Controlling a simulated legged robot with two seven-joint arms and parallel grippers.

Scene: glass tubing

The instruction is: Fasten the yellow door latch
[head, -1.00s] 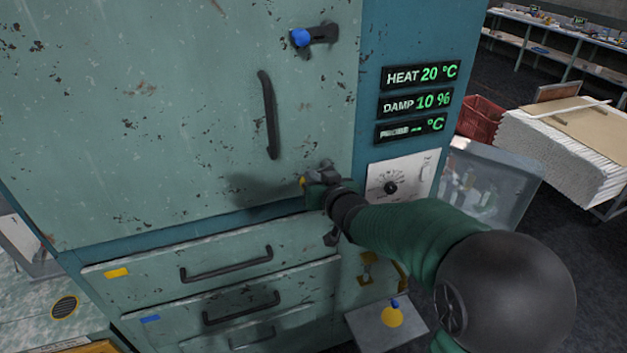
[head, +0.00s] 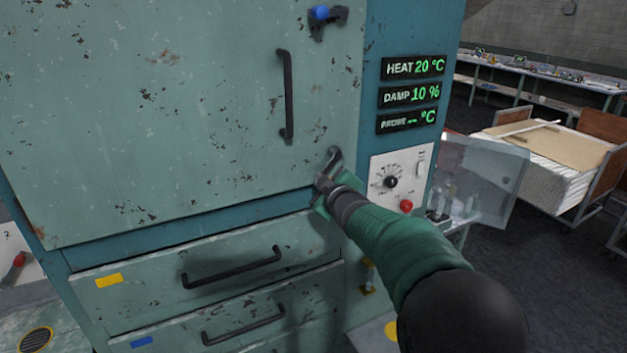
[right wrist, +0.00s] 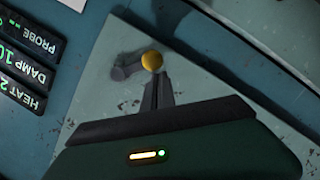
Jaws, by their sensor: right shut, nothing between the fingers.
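The yellow latch shows in the right wrist view as a round yellow knob (right wrist: 152,61) on a dark lever near a corner of the pale green door. In the head view its dark lever (head: 334,157) stands out above my right gripper, and the yellow knob is hidden. My right gripper (head: 324,181) is shut and empty at the door's lower right corner. In the right wrist view its closed fingers (right wrist: 157,88) reach to the knob; I cannot tell whether they touch it. The door (head: 180,110) looks closed. My left gripper is not in view.
A blue-knobbed latch (head: 321,14) and a long dark door handle (head: 287,95) are above. Drawers (head: 215,262) lie below. A control panel (head: 397,182) with a red button is to the right. A clear box (head: 485,175) stands beyond it.

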